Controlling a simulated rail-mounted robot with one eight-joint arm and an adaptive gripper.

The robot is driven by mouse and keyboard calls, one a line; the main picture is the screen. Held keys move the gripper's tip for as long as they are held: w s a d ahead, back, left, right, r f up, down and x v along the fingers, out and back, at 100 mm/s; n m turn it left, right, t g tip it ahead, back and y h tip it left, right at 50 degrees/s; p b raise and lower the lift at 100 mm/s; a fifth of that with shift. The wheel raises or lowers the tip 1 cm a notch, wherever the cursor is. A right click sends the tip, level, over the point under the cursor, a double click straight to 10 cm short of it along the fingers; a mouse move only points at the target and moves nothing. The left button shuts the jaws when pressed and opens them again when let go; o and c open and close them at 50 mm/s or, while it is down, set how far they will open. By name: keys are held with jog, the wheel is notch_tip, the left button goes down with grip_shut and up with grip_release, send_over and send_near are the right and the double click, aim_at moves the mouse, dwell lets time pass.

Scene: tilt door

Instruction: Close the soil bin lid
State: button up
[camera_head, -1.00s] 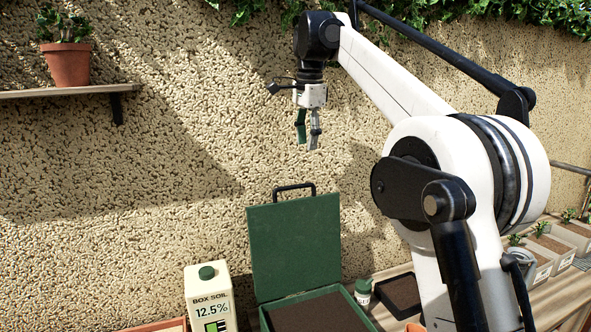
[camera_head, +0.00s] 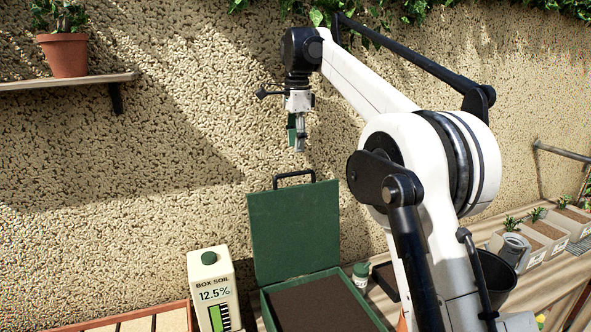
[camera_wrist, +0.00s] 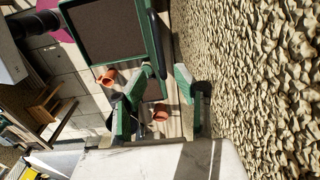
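My gripper (camera_head: 298,147) hangs above the lid, fingers down, apart from the handle. In the wrist view my gripper (camera_wrist: 165,72) is open and empty, with a gap between its green-padded fingers. The lid (camera_wrist: 155,45) shows there nearly edge-on beyond the fingertips, beside the bin's soil (camera_wrist: 108,28).
A rough stone wall (camera_head: 180,190) rises close behind the bin. A box soil carton (camera_head: 210,287) stands left of the bin, and a small white bottle with a green cap (camera_head: 361,276) stands at its right. A shelf (camera_head: 60,83) with a potted plant (camera_head: 66,50) is upper left.

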notch_tip(320, 180, down, 8)
jog(key=shift+w+f+p, duration=0.1)
jog(key=shift+w+p, duration=0.05)
jog(key=shift+p, duration=0.3)
jog(key=shift+c, duration=0.4)
grip_shut()
